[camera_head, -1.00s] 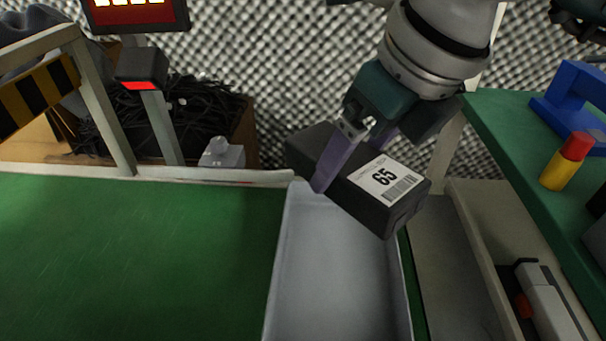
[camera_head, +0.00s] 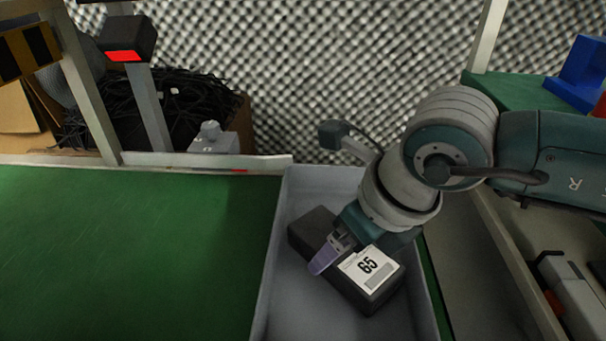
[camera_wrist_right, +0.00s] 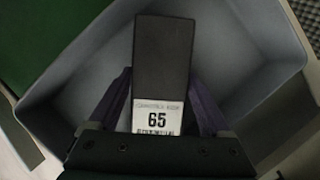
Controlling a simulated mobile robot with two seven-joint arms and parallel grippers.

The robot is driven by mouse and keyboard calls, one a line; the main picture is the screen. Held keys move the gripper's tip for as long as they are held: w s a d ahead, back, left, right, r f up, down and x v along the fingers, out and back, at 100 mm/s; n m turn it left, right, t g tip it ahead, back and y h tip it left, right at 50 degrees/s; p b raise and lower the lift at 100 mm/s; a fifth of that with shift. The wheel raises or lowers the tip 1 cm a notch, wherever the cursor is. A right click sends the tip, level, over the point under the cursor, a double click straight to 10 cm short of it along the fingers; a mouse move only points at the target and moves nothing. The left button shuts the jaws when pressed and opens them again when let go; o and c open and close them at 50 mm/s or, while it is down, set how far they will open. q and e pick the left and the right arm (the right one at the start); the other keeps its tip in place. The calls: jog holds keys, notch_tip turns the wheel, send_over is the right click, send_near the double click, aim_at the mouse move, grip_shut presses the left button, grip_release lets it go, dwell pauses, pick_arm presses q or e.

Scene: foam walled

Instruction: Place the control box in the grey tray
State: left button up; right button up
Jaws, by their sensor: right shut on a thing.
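The control box (camera_head: 320,233) is a dark block with a white label reading 65. In the head view it lies diagonally within the walls of the grey tray (camera_head: 270,290); whether it touches the tray floor I cannot tell. My right gripper (camera_head: 335,262) is shut on the control box, one purple finger showing on its near side. In the right wrist view the control box (camera_wrist_right: 163,60) stands between both purple fingers, with the tray's walls (camera_wrist_right: 75,60) around it. My left gripper is not in view.
A green surface (camera_head: 130,260) lies left of the tray, with a pale rail (camera_head: 200,161) along its back. A striped barrier and a post with a red-lit box (camera_head: 128,38) stand behind it. At right are a green shelf (camera_head: 510,90) and a blue object (camera_head: 580,75).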

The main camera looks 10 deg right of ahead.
jog(key=o, duration=1.6)
jog(key=shift+c, duration=0.2)
